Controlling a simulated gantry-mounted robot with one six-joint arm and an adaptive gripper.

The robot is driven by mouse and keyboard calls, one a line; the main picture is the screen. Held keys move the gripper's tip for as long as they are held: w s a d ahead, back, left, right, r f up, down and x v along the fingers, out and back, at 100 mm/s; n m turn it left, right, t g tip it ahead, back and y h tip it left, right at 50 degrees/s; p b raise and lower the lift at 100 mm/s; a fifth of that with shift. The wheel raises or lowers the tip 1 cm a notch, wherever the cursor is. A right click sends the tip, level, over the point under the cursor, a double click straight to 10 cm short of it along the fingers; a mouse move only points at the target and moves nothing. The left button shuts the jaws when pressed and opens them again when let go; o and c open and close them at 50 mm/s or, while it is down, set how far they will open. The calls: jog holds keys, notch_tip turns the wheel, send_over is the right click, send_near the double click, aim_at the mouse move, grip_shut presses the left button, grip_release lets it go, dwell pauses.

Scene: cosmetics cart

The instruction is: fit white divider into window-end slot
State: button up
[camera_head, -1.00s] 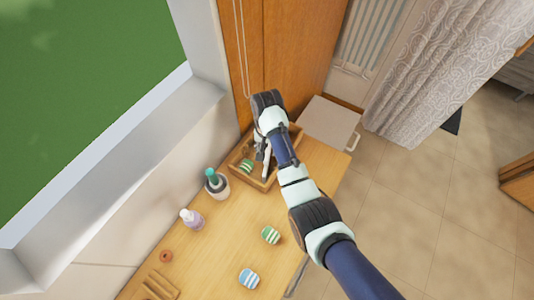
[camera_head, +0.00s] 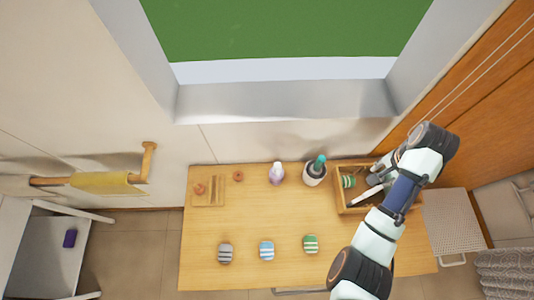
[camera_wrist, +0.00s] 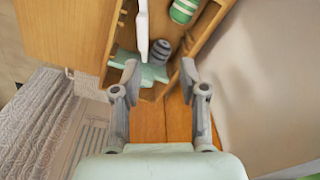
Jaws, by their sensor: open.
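The white divider (camera_wrist: 143,30) shows edge-on in the wrist view, inside the wooden box (camera_wrist: 112,35). In the head view it is a pale strip (camera_head: 366,194) in the box (camera_head: 340,192) at the table's right end. My gripper (camera_wrist: 160,72) is open and empty. In the wrist view its fingers are spread and apart from the divider, which lies ahead and left of the gap's middle. In the head view my gripper (camera_head: 376,174) is over the box and hides part of its inside.
The box also holds a green striped jar (camera_wrist: 184,10), a dark striped jar (camera_wrist: 160,50) and a pale green piece (camera_wrist: 140,70). A dark bottle (camera_head: 314,175) and a lilac bottle (camera_head: 277,174) stand left of the box. Striped jars (camera_head: 266,250) sit toward the front.

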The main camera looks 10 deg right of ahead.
jog(key=w+a+r+n+t+h, duration=0.1)
jog(key=w+a+n+t, duration=0.15)
jog(key=w+a, duration=0.35)
jog(key=w+a+r+n+t+h, duration=0.1)
jog(key=w+a+r+n+t, duration=0.15)
jog(key=a, duration=0.55)
jog(key=w+a+r+n+t, duration=0.1)
jog(key=a+r+n+t, duration=0.15)
jog(key=a, duration=0.55)
jog(key=a+r+n+t, duration=0.2)
jog(key=a+r+n, duration=0.2)
jog(key=a, duration=0.5)
jog(key=s+a+r+n+t+y, duration=0.3)
jog(key=s+a+r, duration=0.1)
jog(key=a+r, duration=0.4)
notch_tip(320, 180, up, 7)
jog(key=p, duration=0.7)
jog(key=shift+w+a+f+p, duration=0.15)
jog(key=shift+f+p, duration=0.05)
jog(key=shift+p, duration=0.2)
jog(key=shift+o, duration=0.5)
jog(key=shift+f+b, duration=0.4)
jog(key=shift+f, duration=0.05)
